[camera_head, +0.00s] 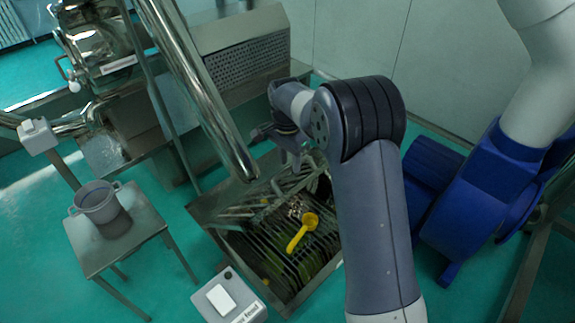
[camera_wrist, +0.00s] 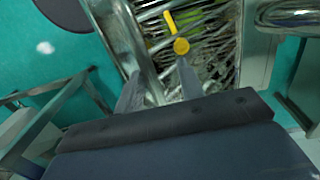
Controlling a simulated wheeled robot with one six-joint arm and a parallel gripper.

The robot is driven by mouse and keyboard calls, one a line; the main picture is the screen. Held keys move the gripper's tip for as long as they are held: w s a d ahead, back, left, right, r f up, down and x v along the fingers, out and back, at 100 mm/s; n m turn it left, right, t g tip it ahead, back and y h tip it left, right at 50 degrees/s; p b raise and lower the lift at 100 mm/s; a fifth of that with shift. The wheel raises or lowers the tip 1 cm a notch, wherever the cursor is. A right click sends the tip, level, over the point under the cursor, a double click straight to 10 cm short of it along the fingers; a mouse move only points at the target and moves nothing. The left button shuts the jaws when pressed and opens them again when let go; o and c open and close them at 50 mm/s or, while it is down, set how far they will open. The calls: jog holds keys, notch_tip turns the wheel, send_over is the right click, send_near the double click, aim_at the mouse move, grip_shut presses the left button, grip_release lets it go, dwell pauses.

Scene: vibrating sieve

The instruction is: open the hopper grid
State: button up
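The hopper (camera_head: 222,239) is a square metal box on the floor, with a grid (camera_head: 276,252) of parallel metal bars across its top. A yellow scoop (camera_head: 304,232) lies on the bars. My gripper (camera_head: 283,147) is above the hopper's far side, and my arm hides its right part. In the wrist view the grid (camera_wrist: 215,36) and the yellow scoop (camera_wrist: 178,38) show beyond my fingers. The two fingers of my gripper (camera_wrist: 159,88) are spread apart with nothing visible between them. I cannot tell whether they touch the hopper's edge.
A small table (camera_head: 98,252) with a grey pot (camera_head: 97,204) stands at left. A control box (camera_head: 228,299) is in front. A blue blower (camera_head: 485,190) stands at right.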

jog(key=w+a+r+p, duration=0.5)
jog(key=r+p, duration=0.1)
jog(key=r, duration=0.4)
jog(key=shift+p, duration=0.35)
dwell(0.9)
jog(key=shift+w, duration=0.1)
dwell(0.3)
